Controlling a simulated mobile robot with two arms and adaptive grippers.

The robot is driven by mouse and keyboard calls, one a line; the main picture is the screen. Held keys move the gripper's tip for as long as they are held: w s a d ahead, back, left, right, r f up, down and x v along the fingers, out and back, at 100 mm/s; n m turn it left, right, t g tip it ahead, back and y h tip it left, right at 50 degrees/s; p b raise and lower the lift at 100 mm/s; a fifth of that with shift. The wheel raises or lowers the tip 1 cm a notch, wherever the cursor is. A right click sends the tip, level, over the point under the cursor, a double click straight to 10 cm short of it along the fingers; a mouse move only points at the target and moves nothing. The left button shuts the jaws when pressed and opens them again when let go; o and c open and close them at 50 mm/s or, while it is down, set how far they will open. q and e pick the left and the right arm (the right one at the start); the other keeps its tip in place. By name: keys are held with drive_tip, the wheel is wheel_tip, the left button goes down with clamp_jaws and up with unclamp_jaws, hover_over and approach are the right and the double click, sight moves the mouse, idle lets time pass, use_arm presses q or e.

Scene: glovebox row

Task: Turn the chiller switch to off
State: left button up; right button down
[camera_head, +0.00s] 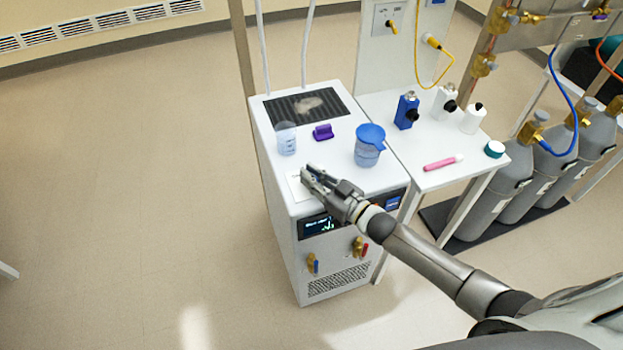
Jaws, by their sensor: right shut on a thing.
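The chiller (283,232) is a white cabinet with a lit display (318,226) on its front panel. A pale flat plate (297,188) lies on its top near the front left corner. My right gripper (309,175) reaches in from the right, low over this plate. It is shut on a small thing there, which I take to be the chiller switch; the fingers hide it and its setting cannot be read. My left gripper is not in view.
A clear beaker (287,138), a purple object (323,132) and a blue-lidded jug (369,145) stand on the chiller around my gripper. A white side table (408,158) with bottles is at right, gas cylinders (500,190) beyond.

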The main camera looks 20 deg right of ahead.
drive_tip(key=shift+n+g+y, duration=0.4)
drive_tip(key=shift+y, duration=0.1)
drive_tip(key=c, duration=1.5)
unclamp_jaws()
drive_tip(key=v, duration=1.2)
drive_tip(key=shift+f, duration=0.1)
